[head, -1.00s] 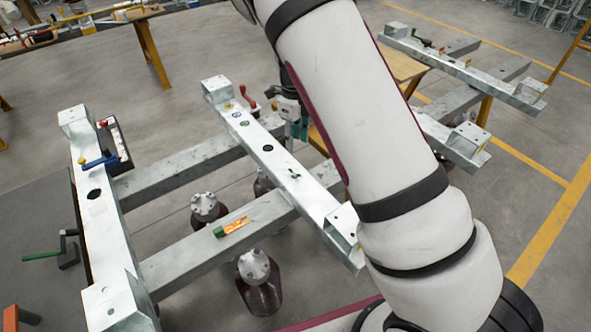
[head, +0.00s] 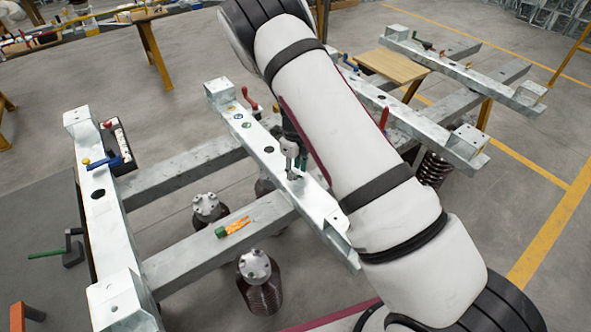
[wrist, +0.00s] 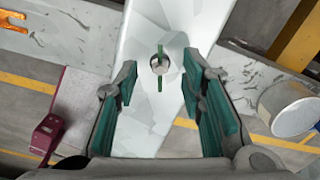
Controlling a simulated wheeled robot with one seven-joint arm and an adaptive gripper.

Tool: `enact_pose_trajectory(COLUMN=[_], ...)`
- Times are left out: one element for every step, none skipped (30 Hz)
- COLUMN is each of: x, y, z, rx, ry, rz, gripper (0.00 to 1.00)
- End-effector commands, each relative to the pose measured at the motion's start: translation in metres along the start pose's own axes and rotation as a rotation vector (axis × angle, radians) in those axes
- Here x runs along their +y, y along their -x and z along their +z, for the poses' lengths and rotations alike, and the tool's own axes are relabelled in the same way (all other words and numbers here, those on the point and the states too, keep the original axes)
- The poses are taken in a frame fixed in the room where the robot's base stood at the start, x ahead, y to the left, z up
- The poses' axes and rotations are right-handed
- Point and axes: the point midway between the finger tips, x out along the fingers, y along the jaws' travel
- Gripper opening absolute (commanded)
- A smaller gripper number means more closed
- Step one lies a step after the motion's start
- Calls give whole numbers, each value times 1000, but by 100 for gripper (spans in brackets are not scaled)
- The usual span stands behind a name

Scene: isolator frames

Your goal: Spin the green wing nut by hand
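The green wing nut (wrist: 160,66) sits on a round stud in the pale metal beam (wrist: 148,135), its wings lined up along the picture's height in the wrist view. My gripper (wrist: 162,88) is open, with a teal-padded finger on each side of the nut's line and a gap to both. The nut lies just beyond the fingertips, not visibly touched. In the head view my gripper (head: 293,165) is low over the middle beam (head: 262,143) and covers the spot where the nut is.
An orange-and-green item (head: 233,227) lies on the cross beam. In the wrist view a silver cylinder (wrist: 288,108) is at the right and a dark red part (wrist: 47,132) at the left. The beam around the nut is clear.

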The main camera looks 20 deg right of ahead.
Motion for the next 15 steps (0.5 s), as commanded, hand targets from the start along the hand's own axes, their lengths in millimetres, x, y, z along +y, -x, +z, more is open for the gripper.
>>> enact_pose_trajectory(x=[0, 0, 0, 0, 0, 0, 0, 0, 0, 0, 0, 0, 0, 0, 0], y=[-3, -5, -6, -7, -7, -7, -8, -8, -7, -7, -7, -7, -7, -7, -7], z=[-1, -1, -1, -1, -1, 0, 0, 0, 0, 0, 0, 0, 0, 0, 0], rx=[1, 1, 0, 0, 0, 0, 0, 0, 0, 0, 0, 0, 0, 0, 0], ry=[-1, -1, -2, -2, -2, -1, -1, -1, -1, -1, -1, -1, -1, -1, -1], rz=[0, 0, 1, 1, 1, 1, 1, 1, 1, 1, 1, 1, 1, 1, 1], gripper=[36, 36, 36, 36, 36, 36, 36, 36, 36, 36, 36, 34, 27, 20, 11])
